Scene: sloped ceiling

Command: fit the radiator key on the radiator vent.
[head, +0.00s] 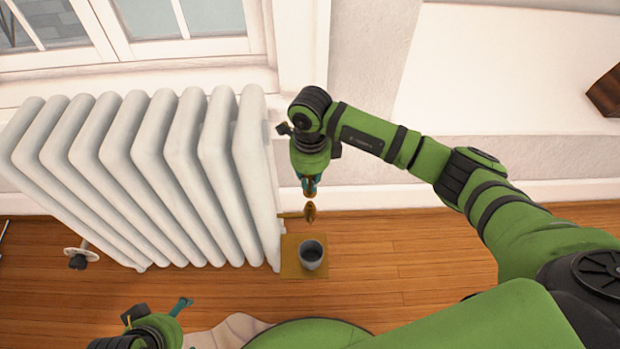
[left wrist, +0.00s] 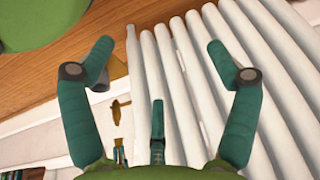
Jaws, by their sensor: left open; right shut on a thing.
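The white radiator (head: 150,165) stands on the left. A brass fitting with an oval end (head: 310,211), seemingly the radiator vent, juts from its right side near the bottom. It also shows in the left wrist view (left wrist: 119,107). My right gripper (head: 309,190) points down just above it, shut on a small brass piece, apparently the radiator key (head: 309,180). The fingers hide most of that piece. A small gap seems to separate it from the fitting. My left gripper (left wrist: 160,62) is open and empty, facing the radiator; it shows only partly in the head view (head: 180,306).
A dark grey cup (head: 312,254) stands on a flat tan board (head: 290,268) on the floor, below the fitting. A dark-and-white valve (head: 78,256) is at the radiator's lower left. The wooden floor (head: 410,260) to the right is clear. The wall is close behind.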

